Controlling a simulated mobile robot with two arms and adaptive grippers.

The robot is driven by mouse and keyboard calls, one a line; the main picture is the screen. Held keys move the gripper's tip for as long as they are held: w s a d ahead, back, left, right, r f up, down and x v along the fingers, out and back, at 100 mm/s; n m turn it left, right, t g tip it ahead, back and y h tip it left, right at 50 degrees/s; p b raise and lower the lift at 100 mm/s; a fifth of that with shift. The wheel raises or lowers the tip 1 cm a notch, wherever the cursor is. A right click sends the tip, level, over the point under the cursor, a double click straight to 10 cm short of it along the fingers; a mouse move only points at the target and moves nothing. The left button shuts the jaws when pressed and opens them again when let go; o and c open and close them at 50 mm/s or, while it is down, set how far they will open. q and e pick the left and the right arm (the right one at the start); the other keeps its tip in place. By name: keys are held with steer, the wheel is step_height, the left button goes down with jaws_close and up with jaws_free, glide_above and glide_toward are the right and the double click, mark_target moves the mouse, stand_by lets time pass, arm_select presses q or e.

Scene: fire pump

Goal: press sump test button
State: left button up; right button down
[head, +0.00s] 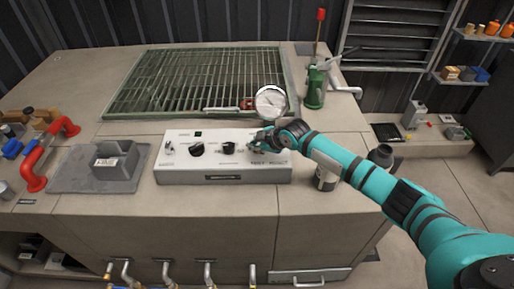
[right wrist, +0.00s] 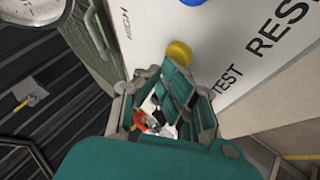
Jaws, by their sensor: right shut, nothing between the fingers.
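A white control panel (head: 226,178) sits on the counter, with dark knobs in its middle. My right gripper (head: 258,144) is over the panel's right end and hides the controls there. In the right wrist view, a yellow button (right wrist: 179,52) stands on the white panel face next to the word "TEST". Part of a blue button (right wrist: 193,2) shows above it, near the letters "RES". My right gripper (right wrist: 173,72) is shut and empty, with its fingertips right by the yellow button. I cannot tell whether they touch it. My left gripper is not in view.
A round gauge (head: 270,101) stands behind the panel, close to my right gripper. A green grate (head: 190,82) and a green hand pump (head: 316,90) are farther back. A grey block (head: 116,166) on a mat and red pipe (head: 38,160) stand at left.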

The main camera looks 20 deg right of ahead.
steer(key=shift+r+p, duration=0.65)
steer(key=shift+r, duration=0.25)
step_height(320, 180, up, 5)
steer(key=p, duration=0.4)
steer(key=shift+f, duration=0.1)
stand_by(0.4)
